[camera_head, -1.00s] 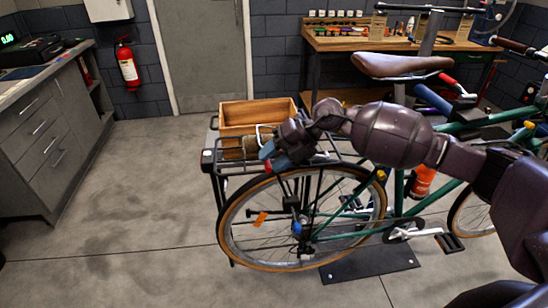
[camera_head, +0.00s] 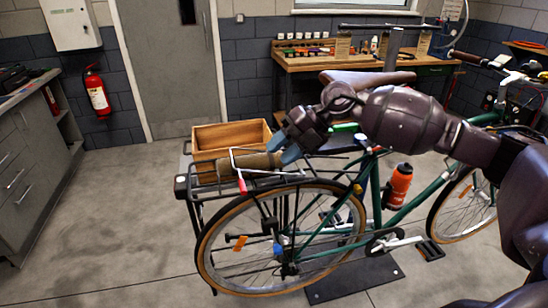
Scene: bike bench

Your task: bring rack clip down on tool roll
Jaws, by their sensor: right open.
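The tool roll (camera_head: 263,161) is a tan-brown roll lying on the bike's black rear rack, in front of the wooden crate. The rack clip (camera_head: 233,160) is a pale wire frame with a red end (camera_head: 242,185). Its wire crosses the roll's left part and runs along the roll's near side; whether it presses on the roll I cannot tell. My right gripper (camera_head: 286,154) is open, with blue fingertips at the roll's right end, close to the clip's wire. The gripper's body hides the roll's right end, and any contact is unclear. My left gripper is out of view.
The open wooden crate (camera_head: 229,135) stands just behind the roll. The green bike's saddle (camera_head: 366,77) is behind my right arm, and an orange bottle (camera_head: 399,184) is on its frame. The floor left of the rear wheel is clear.

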